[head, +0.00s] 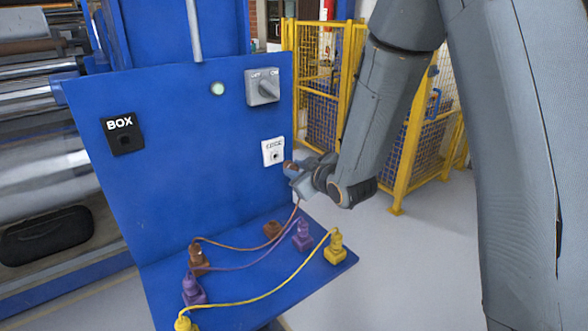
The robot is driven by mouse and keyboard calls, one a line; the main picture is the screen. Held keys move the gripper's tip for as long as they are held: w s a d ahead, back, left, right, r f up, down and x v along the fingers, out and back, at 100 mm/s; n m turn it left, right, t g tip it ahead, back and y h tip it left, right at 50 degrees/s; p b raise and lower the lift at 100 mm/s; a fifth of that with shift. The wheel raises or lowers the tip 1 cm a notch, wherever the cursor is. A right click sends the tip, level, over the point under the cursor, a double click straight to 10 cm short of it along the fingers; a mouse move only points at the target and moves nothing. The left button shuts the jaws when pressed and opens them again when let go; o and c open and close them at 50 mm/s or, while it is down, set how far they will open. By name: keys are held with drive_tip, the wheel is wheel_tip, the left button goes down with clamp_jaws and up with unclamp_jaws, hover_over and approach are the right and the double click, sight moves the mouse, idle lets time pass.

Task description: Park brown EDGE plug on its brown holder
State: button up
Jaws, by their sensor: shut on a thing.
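My gripper (298,173) is shut on the brown EDGE plug (289,167), just right of and below the white EDGE socket (273,151) on the blue panel. The gripper hides most of the plug, and I cannot tell whether it touches the socket. An orange-brown cable runs from below the gripper down to another brown plug (198,255) at the left of the blue shelf. A brown holder (272,230) on the back right part of the shelf looks empty, below and left of my gripper.
On the shelf stand purple plugs (302,235) (193,289) joined by a purple cable, and yellow plugs (336,246) (185,323) joined by a yellow cable. The panel bears a black BOX socket (123,135) and a grey rotary switch (262,87). A yellow fence (400,180) stands behind right.

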drive_tip(key=p+v, duration=0.3)
drive_tip(key=v, duration=0.7)
idle(1.1)
drive_tip(key=shift+s+r, duration=0.1)
drive_tip(key=shift+s, duration=0.05)
